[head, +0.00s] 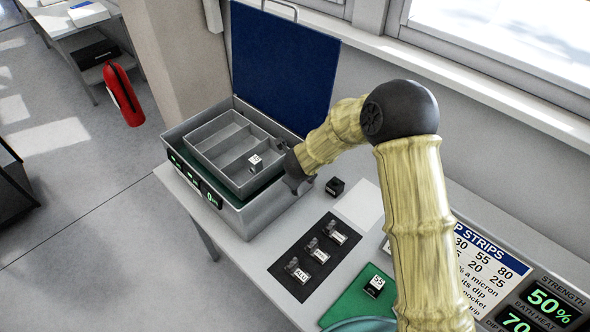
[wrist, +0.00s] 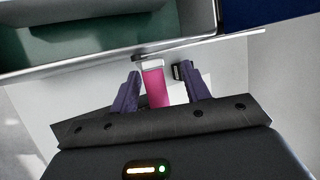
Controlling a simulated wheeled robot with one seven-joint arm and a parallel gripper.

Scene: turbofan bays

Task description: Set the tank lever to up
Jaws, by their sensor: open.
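The tank (head: 262,215) is a grey box on the bench, with its blue lid (head: 285,60) raised. Its wall also shows across the top of the wrist view (wrist: 110,57). A pink bar with a pale end (wrist: 155,88), which looks like the tank lever, stands between the fingers of my gripper (wrist: 158,76) in the wrist view. My gripper is open around it, with a gap on each side. In the head view my dark wrist is at the tank's right side. The fingers and the lever are hidden there, and I cannot tell the lever's setting.
A grey divided tray (head: 228,143) sits in the tank, holding a small labelled block (head: 255,162). A black cube (head: 335,187) is right of my wrist. A dark panel (head: 300,275) with labelled pieces and a green mat (head: 345,303) lie in front. A wall and window stand behind.

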